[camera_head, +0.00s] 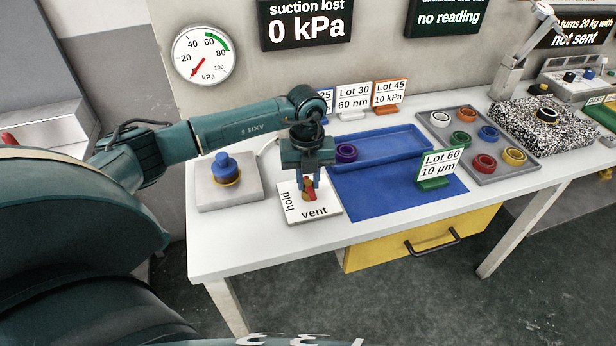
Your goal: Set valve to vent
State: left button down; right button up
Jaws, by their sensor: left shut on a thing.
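The valve is a white plate (322,212) near the front left of the table, marked "hold" on its left side and "vent" along its front. Its small red and orange handle (309,193) stands at the middle of the plate. My left gripper (308,186) points down over the plate, shut on the handle. The fingers cover much of the handle, so I cannot tell which mark it points to. The wall gauge (203,56) has its red needle at the low end. The wall display (305,24) reads "suction lost 0 kPa". My right gripper is not in view.
A grey block with a blue knob (223,167) stands left of the valve. To the right are a blue tray (400,141) with a purple ring (346,153), a green "Lot 60" sign (436,168) and a grey tray of coloured rings (489,172).

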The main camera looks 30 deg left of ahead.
aim_at(307, 183)
pick_arm(q)
jog(key=shift+n, duration=0.3)
jog(key=c, duration=1.3)
grip_release()
jog(key=shift+o, duration=0.2)
notch_tip(307, 183, up, 13)
jog(key=b, duration=0.1)
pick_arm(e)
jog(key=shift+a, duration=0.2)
pick_arm(q)
jog(key=shift+s+a, duration=0.1)
